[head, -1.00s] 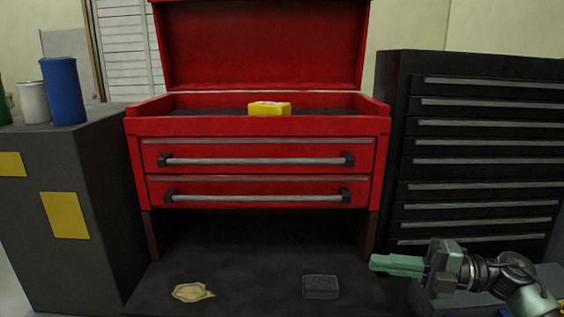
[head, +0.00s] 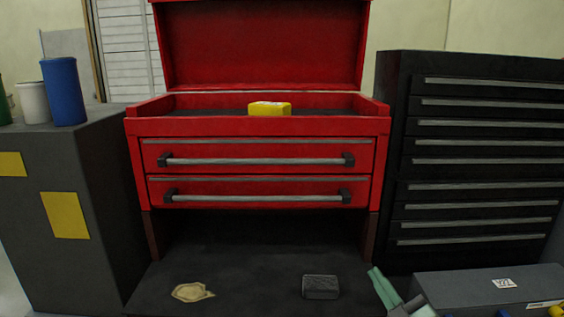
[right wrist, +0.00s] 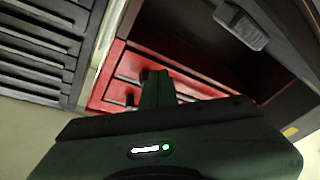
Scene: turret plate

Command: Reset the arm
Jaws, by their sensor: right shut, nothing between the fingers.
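My right gripper (head: 385,290) shows at the lower right of the head view, with only its green fingers and part of its body in the picture. The fingers are together and empty, and they point up and to the left. In the right wrist view the gripper (right wrist: 157,88) also shows shut, with nothing between its fingers. The red tool chest (head: 258,125) stands behind it, and shows tilted in the right wrist view (right wrist: 125,62). My left gripper is in neither view.
A yellow block (head: 269,109) lies in the chest's open top. A tan cloth-like piece (head: 192,292) and a dark block (head: 320,287) lie on the dark surface below. A grey box (head: 480,290) is beside my right gripper. A black drawer cabinet (head: 480,160) stands right.

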